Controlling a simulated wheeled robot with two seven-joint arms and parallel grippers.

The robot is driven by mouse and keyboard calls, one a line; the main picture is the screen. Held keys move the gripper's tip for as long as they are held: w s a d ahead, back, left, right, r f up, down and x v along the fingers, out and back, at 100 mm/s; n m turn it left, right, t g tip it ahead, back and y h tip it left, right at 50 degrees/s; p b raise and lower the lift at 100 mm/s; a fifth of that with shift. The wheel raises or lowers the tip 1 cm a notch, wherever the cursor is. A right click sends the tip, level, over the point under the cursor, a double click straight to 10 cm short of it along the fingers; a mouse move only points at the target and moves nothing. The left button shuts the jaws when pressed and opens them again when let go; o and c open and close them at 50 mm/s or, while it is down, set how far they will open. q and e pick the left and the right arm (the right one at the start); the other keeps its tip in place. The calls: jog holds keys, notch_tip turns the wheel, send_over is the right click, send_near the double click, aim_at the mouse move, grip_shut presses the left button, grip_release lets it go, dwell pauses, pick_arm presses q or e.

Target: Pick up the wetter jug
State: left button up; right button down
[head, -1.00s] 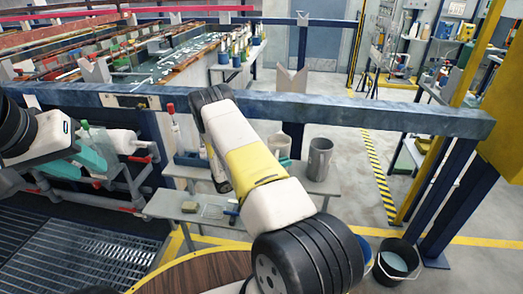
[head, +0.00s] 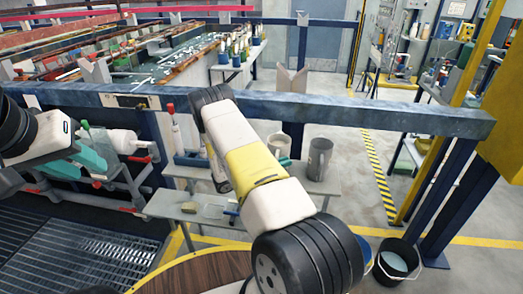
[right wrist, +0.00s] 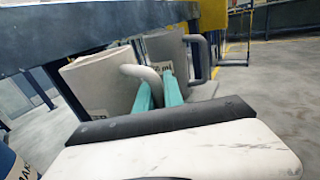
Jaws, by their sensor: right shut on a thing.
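Two jugs stand side by side on a low grey bench: a pale jug (head: 279,142) and a darker grey jug (head: 319,158). In the right wrist view the pale jug (right wrist: 88,82) is at left and the grey jug (right wrist: 165,50) is just behind at right, with its own handle at its right. My right gripper (right wrist: 158,92) has its teal fingers on both sides of the pale jug's handle and is shut on it. The labels are too blurred to read surely. My left gripper (head: 88,158) is open and empty at the left, with its fingers apart.
A blue rail (head: 370,112) runs across above the bench (head: 190,208). A white bottle and red-capped bottles stand left of the jugs. A sponge and a brush lie on the bench's lower shelf. A black bucket (head: 397,262) is on the floor at right.

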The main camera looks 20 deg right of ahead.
jog(key=shift+r, duration=0.1)
dwell(0.6)
jog(key=shift+w+r, duration=0.1)
jog(key=shift+r, duration=1.45)
jog(key=shift+s+a+r, duration=0.2)
jog(key=shift+s, duration=0.05)
jog(key=s+a+r, duration=0.1)
jog(key=s+a, duration=0.7)
jog(key=s, duration=0.5)
jog(key=shift+a+r, duration=0.2)
jog(key=shift+a, duration=0.1)
jog(key=c, duration=2)
grip_release()
grip_shut()
jog(key=shift+w, duration=0.1)
